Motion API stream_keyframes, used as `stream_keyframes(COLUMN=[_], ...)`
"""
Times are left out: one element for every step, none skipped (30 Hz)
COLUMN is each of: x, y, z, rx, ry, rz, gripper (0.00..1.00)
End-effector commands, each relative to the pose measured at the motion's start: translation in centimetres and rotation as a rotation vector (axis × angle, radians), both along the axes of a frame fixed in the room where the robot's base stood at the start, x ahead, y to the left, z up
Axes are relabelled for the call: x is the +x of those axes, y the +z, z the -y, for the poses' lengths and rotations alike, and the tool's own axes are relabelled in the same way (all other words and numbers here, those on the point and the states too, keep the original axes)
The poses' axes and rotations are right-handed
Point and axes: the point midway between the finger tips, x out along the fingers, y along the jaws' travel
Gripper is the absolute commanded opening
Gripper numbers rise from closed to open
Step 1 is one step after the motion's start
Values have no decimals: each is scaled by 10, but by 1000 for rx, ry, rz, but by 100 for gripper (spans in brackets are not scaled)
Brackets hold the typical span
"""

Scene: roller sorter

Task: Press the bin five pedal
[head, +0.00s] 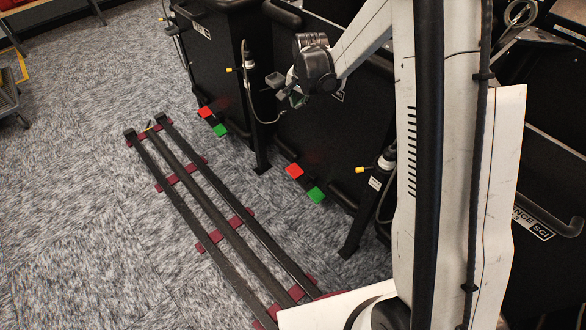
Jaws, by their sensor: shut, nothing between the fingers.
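Pairs of small foot pedals stick out low from the black bins. The farther pair is a red pedal (205,112) and a green pedal (220,130). The nearer pair is a red pedal (294,171) and a green pedal (316,195). I cannot read any bin number, so I cannot tell which pedal belongs to bin five. My gripper (287,90) is small in view, in front of the middle black bin (310,135) and higher in the picture than the nearer pedals. It is shut and empty, apart from the pedals.
Floor rails (212,217) with dark red cross-pieces run along the bins. Black posts (254,125) with hanging cables stand between the bins. A farther black bin (215,70) stands at the top. Grey carpet (80,160) to the left is clear. A metal frame (8,100) is at the left edge.

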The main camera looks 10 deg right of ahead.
Motion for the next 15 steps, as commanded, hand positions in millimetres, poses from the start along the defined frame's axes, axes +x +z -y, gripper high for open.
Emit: stream_keyframes(x=[5,7,10,12,14,17,19,21,24,25,27,29,31,32,34], y=[-14,-21,-30,-37,-44,-53,-61,-69,-79,-87,-95,-104,-112,-119,-128], z=[0,0,0,0,1,1,1,1,1,1,2,2,2,2,3], rx=[5,7,12,15,18,23,26,29,34,38,41,46,50,54,58], ry=[-11,-18,-28,-35,-43,-53,-61,-68,-79,-88,-95,-105,-114,-121,-130], rz=[-5,-8,-13,-16,-20,-25,-29,-33,-38,-42,-44,-49,-52,-57,-62], gripper=[0,0,0,0,0,0,0,0,0,0,0,0,0,0,0])
